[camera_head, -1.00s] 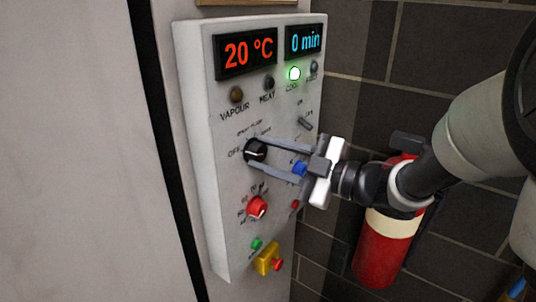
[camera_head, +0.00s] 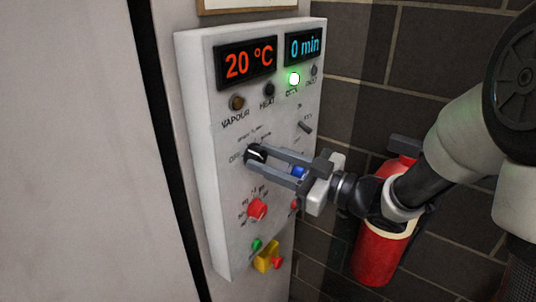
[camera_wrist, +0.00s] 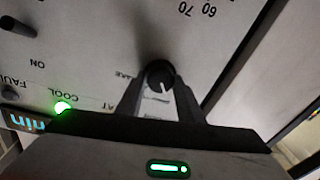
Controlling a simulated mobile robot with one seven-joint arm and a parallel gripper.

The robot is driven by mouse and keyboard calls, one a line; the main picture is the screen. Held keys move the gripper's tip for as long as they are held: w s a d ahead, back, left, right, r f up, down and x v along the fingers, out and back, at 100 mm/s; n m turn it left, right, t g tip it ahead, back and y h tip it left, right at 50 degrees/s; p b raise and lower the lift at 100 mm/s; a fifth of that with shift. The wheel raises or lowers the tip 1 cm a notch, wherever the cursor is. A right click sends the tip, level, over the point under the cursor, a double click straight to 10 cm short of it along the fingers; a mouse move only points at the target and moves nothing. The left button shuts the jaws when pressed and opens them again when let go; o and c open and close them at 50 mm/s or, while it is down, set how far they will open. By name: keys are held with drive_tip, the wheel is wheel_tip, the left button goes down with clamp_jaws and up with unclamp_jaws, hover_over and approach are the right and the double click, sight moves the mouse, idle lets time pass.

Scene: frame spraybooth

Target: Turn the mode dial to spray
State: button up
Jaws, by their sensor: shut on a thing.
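The mode dial (camera_head: 254,152) is a small black knob with a white mark, on the left-middle of the white control panel (camera_head: 208,180). OFF is printed to its left, with small blurred labels above it. My gripper (camera_head: 257,157) reaches in from the right, its two fingers shut on the dial from opposite sides. In the wrist view the dial (camera_wrist: 160,72) sits between the fingertips (camera_wrist: 160,84), and its light pointer faces down in that picture. Part of a label ending in AKE shows beside it. The fingers hide part of the dial's surroundings.
Above are displays reading 20 °C (camera_head: 248,63) and 0 min (camera_head: 303,45), and a lit green COOL lamp (camera_head: 294,79). A red knob (camera_head: 257,209) and a yellow-mounted red button (camera_head: 267,257) lie below. A red extinguisher (camera_head: 382,250) hangs behind my arm.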

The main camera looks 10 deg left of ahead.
drive_tip(key=shift+m+p, duration=0.5)
drive_tip(key=shift+m, duration=0.7)
drive_tip(key=shift+f, duration=0.1)
drive_tip(key=o, duration=1.1)
drive_tip(key=shift+c, duration=0.2)
drive_tip(key=b+v, duration=0.2)
drive_tip(key=v, duration=1.5)
drive_tip(key=shift+d+f, duration=0.15)
drive_tip(key=shift+d, duration=0.1)
drive_tip(key=shift+s, duration=0.1)
